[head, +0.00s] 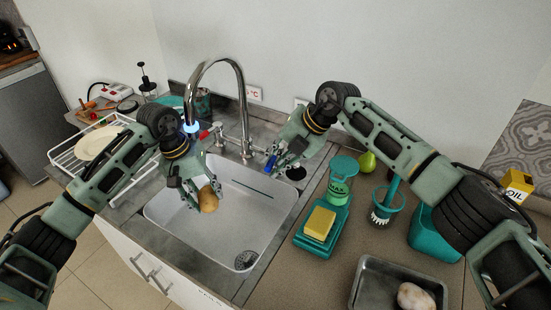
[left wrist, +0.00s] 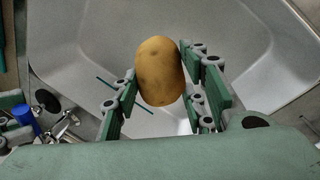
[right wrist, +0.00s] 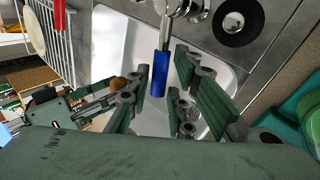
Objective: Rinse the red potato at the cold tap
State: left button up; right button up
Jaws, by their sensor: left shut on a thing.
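My left gripper (head: 203,187) is shut on a yellow-brown potato (head: 208,200) and holds it over the white sink basin (head: 245,215). The potato (left wrist: 160,70) sits between both fingers in the left wrist view. My right gripper (head: 283,158) is open at the sink's back right, at the blue cold tap handle (head: 271,163). In the right wrist view the blue handle (right wrist: 160,75) lies between the open fingers; I cannot tell if they touch it. I see no water stream.
The red tap handle (head: 206,133) is left of the spout base. A metal tray (head: 368,283) with a pale pinkish potato (head: 415,297) stands front right. A yellow sponge (head: 320,223), soap bottle (head: 341,182) and brush (head: 383,207) stand right of the sink. A dish rack (head: 65,155) is left.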

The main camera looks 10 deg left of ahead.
grip_shut()
jog(key=shift+a+m+t+h, duration=0.3)
jog(key=shift+a+m+t, duration=0.65)
jog(key=shift+m, duration=0.55)
jog(key=shift+o, duration=2.2)
grip_release()
jog(key=shift+a, duration=0.1)
jog(key=v, duration=1.2)
jog(key=shift+w, duration=0.2)
